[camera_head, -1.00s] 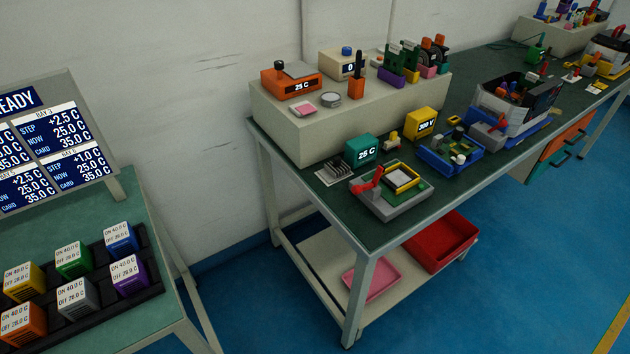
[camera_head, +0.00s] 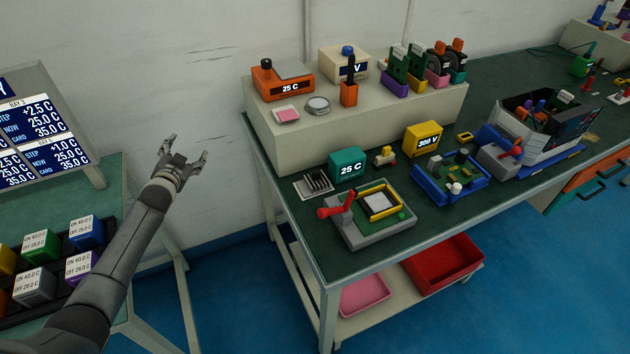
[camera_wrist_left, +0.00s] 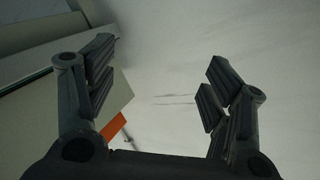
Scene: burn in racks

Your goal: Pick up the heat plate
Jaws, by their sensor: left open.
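An orange unit (camera_head: 284,87) reading "25 C", with a flat grey plate (camera_head: 294,68) on top, stands on the raised beige shelf at the back left of the bench; this looks like the heat plate, but no label names it. My left gripper (camera_head: 187,150) is open and empty, in the air left of the bench and apart from the unit. In the left wrist view, its spread fingers (camera_wrist_left: 158,85) have nothing between them. A small orange patch (camera_wrist_left: 113,127) shows beyond the left finger, too little to identify. My right gripper is not in view.
The beige shelf (camera_head: 340,133) also holds a pink pad (camera_head: 287,115), a round grey disc (camera_head: 317,105) and upright boards. A teal box (camera_head: 347,164) and a grey fixture (camera_head: 375,232) stand in front. The left table (camera_head: 115,225) holds several coloured blocks. Wall lies behind.

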